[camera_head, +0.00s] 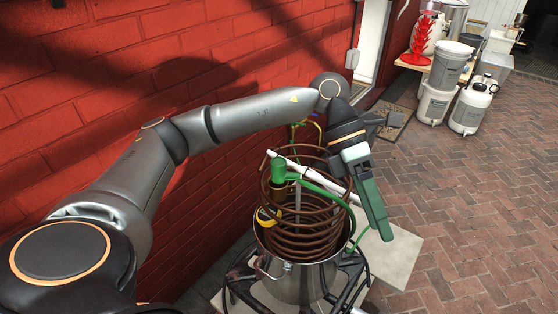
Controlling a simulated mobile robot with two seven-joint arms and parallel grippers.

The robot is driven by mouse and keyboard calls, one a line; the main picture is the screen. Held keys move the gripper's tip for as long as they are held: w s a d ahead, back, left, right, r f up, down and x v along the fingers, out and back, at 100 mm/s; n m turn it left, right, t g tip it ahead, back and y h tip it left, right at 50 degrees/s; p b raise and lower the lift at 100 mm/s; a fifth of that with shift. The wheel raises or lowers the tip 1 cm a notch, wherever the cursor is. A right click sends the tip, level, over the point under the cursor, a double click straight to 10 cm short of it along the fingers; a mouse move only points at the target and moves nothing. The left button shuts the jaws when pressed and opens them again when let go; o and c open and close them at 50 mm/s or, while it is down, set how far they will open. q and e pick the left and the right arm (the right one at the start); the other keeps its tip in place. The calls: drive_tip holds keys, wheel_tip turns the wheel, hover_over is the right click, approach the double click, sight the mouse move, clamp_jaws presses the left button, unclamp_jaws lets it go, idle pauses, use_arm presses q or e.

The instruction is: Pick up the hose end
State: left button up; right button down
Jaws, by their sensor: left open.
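A copper coil (304,222) stands in a steel pot (303,286). A green hose (318,190) arcs over the coil, with a thicker green hose end (278,170) upright at the coil's upper left. A white tube (313,178) slants across the coil's top. My left gripper (380,218) is open at the right of the coil, with one green finger pointing down. Its other finger is largely hidden. The gripper is apart from the thick hose end, and I see nothing held in it. My right gripper is out of view.
The pot sits on a dark metal burner stand (238,281) over a pale slab (398,258). A red brick wall (120,75) is close on the left. Buckets and coolers (437,100) stand at the back right. The brick paving (480,200) on the right is clear.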

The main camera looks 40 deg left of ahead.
use_arm(q)
drive_tip(key=w+a+r+t+y, duration=0.2)
drive_tip(key=a+r+y, duration=0.2)
drive_tip(key=a, duration=0.6)
wheel_tip(320, 180, up, 4)
drive_tip(key=n+y, duration=0.2)
drive_tip(key=y, duration=0.3)
hover_over(279, 161)
drive_tip(key=shift+t, duration=0.3)
drive_tip(key=f+b, duration=0.1)
drive_tip(key=f, duration=0.1)
drive_tip(key=s+f+b, duration=0.1)
drive_tip(key=f, duration=0.1)
drive_tip(key=shift+d+b, duration=0.15)
drive_tip(key=shift+b, duration=0.15)
drive_tip(key=shift+w+f+p, duration=0.15)
drive_tip(key=shift+f+p, duration=0.2)
drive_tip(key=shift+f, duration=0.9)
drive_tip(key=f, duration=0.4)
drive_tip(key=shift+w+a+f+p, duration=0.2)
drive_tip(key=shift+w+f+p, duration=0.15)
drive_tip(key=shift+f+p, duration=0.05)
clamp_jaws()
drive_tip(key=shift+r, duration=0.1)
